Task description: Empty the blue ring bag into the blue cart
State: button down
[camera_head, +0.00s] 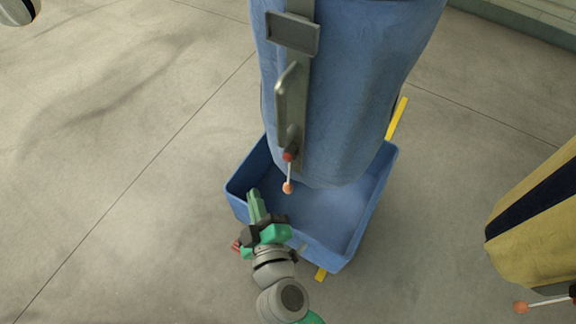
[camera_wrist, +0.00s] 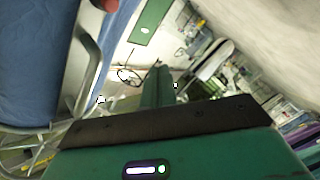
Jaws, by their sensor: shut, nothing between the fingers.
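The blue bag (camera_head: 365,80) hangs upright over the blue cart (camera_head: 376,205); its top is cut off in the head view. A grey metal strip with a handle (camera_head: 291,100) runs down its front. Near its lower end, a thin rod with a red upper end and an orange ball (camera_head: 287,187) hangs down. The cart's visible floor is bare; the bag hides its back part. My gripper (camera_head: 254,195) is shut and empty at the cart's left front, left of the ball and apart from it. The wrist view shows the closed fingers (camera_wrist: 158,88), with the bag (camera_wrist: 35,60) at left.
A yellow bag with a dark stripe (camera_head: 535,230) hangs at the right edge, with its own orange ball (camera_head: 521,307). Yellow bars (camera_head: 397,118) stick out by the cart. The concrete floor to the left (camera_head: 110,190) is clear.

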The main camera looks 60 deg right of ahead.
aim_at(287, 158)
jog(key=shift+s+d+f, duration=0.1)
jog(key=shift+s+f, duration=0.1)
jog(key=shift+f, duration=0.45)
jog(key=shift+s+d+f, duration=0.1)
jog(key=shift+s+f, duration=0.1)
jog(key=shift+f, duration=0.4)
jog(key=d+p, duration=0.4)
jog(key=d, duration=0.4)
jog(key=shift+w+d, duration=0.35)
jog(key=shift+d, duration=0.05)
jog(key=shift+d+p, duration=0.1)
jog(key=shift+p, duration=0.2)
dwell(0.7)
jog(key=shift+d, duration=0.3)
